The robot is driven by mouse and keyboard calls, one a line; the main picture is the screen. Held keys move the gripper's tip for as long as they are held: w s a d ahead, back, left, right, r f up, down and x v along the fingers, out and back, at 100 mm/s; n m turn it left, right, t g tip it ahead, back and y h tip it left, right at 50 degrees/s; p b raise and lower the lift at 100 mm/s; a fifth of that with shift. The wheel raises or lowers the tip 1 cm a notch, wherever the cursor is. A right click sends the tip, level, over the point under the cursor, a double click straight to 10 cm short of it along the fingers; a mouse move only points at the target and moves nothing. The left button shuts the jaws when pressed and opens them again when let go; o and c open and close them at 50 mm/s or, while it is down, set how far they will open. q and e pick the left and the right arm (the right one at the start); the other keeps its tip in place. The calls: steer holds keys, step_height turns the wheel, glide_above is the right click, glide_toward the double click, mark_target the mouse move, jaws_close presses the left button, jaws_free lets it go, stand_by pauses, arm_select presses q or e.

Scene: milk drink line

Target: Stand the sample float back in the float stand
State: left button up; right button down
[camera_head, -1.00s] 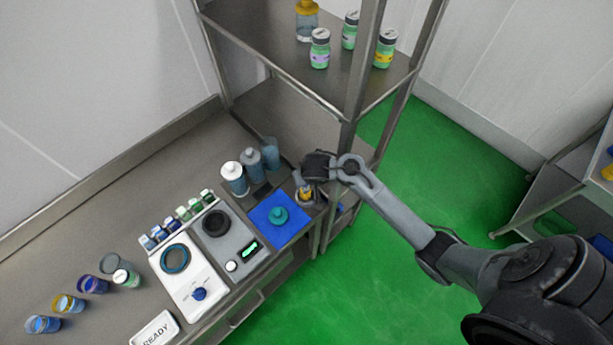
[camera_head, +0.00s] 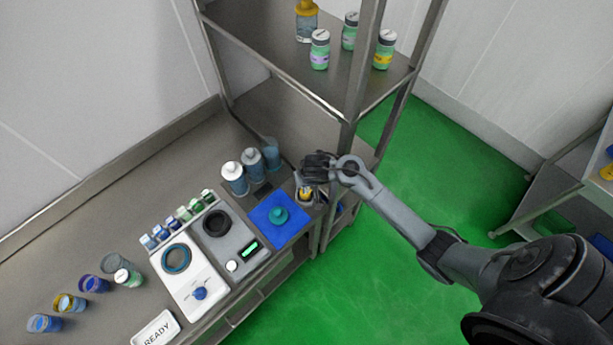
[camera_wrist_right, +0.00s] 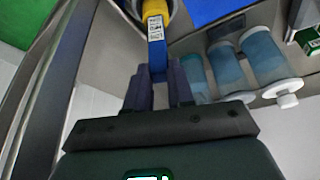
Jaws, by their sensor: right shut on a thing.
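My left gripper is not in view.
A blue mat (camera_head: 268,232) with a teal knobbed piece (camera_head: 279,215) lies left of the gripper. Several bottles (camera_head: 235,180) stand behind it. A shelf post (camera_head: 340,180) rises close to my right wrist. Instruments and cups fill the bench further left.

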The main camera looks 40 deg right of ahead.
steer(key=shift+p, duration=0.3)
stand_by(0.5)
steer(key=shift+f+b, duration=0.4)
steer(key=shift+f, duration=0.15)
stand_by(0.5)
steer(key=c, duration=1.3)
jaws_free()
steer(key=shift+o, duration=0.2)
steer(key=p+v, duration=1.1)
steer(key=p, duration=0.1)
steer(key=shift+s+f, duration=0.1)
